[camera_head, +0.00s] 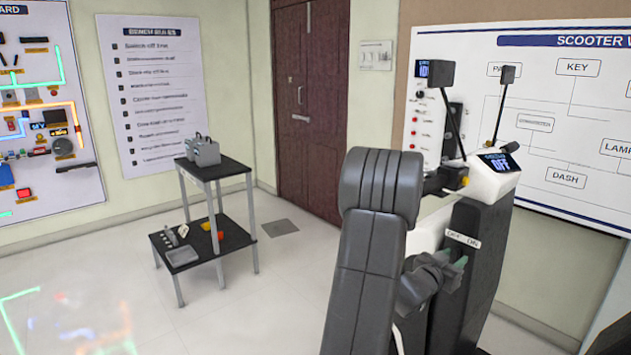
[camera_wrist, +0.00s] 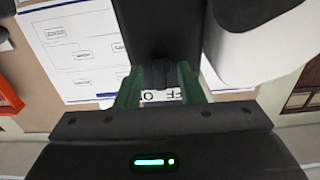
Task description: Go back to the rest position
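The scooter column (camera_head: 470,260) is dark, with a white top and a small display (camera_head: 498,162) reading OFF. A white OFF/ON label (camera_head: 462,238) is on the column's face. My gripper (camera_head: 450,268) is close to that face, just below the label, partly hidden by my dark arm. In the wrist view, the two green fingers of my gripper (camera_wrist: 159,82) are apart. Part of the label (camera_wrist: 162,96) shows between them, with dark shapes I cannot make out clearly. I see nothing clearly held, and whether the fingertips touch the column cannot be told.
A two-tier black stand (camera_head: 225,168) with a grey object on top and small parts below stands left of centre. A brown door (camera_head: 310,110) is behind. A scooter wiring board (camera_head: 570,120) hangs behind the column. The floor between stand and arm is clear.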

